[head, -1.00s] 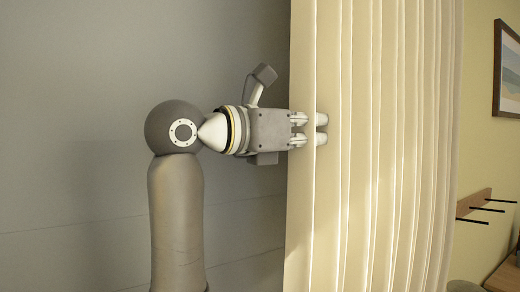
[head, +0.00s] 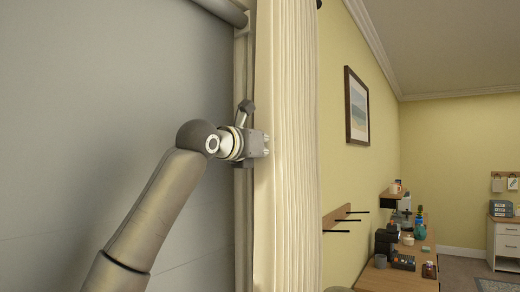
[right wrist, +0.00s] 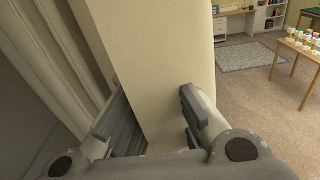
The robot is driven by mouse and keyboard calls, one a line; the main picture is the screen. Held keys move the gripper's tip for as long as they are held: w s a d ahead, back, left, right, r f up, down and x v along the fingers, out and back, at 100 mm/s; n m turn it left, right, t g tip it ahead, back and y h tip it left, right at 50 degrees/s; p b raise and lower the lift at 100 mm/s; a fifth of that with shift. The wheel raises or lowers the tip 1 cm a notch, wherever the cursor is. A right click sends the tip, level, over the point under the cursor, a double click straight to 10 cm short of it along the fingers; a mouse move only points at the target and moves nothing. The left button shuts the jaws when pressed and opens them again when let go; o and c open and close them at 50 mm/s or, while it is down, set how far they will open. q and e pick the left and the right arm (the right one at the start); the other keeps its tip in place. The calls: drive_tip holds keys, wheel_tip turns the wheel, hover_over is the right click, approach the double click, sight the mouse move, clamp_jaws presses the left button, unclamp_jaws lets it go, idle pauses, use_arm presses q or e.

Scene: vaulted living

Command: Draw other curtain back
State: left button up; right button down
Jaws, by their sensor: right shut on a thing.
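The cream curtain (head: 290,160) hangs in tight vertical folds at the middle of the head view, beside the grey panel. My right gripper (head: 264,144) is shut on the curtain's left edge, with its fingertips against the fabric. In the right wrist view a pale band of curtain (right wrist: 160,50) runs down between the two fingers of the right gripper (right wrist: 150,115). The lower end of the curtain is out of the head view. My left gripper is not in view.
A grey panel (head: 110,100) with a pale frame (head: 243,215) fills the left. Right of the curtain are a wall rack with pegs (head: 338,217), a picture (head: 357,108) and a cluttered wooden table (head: 400,278). The wrist view shows open carpet (right wrist: 240,110).

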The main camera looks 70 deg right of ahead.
drive_tip(key=c, duration=1.6)
unclamp_jaws()
drive_tip(key=v, duration=1.2)
drive_tip(key=shift+w+r, duration=0.1)
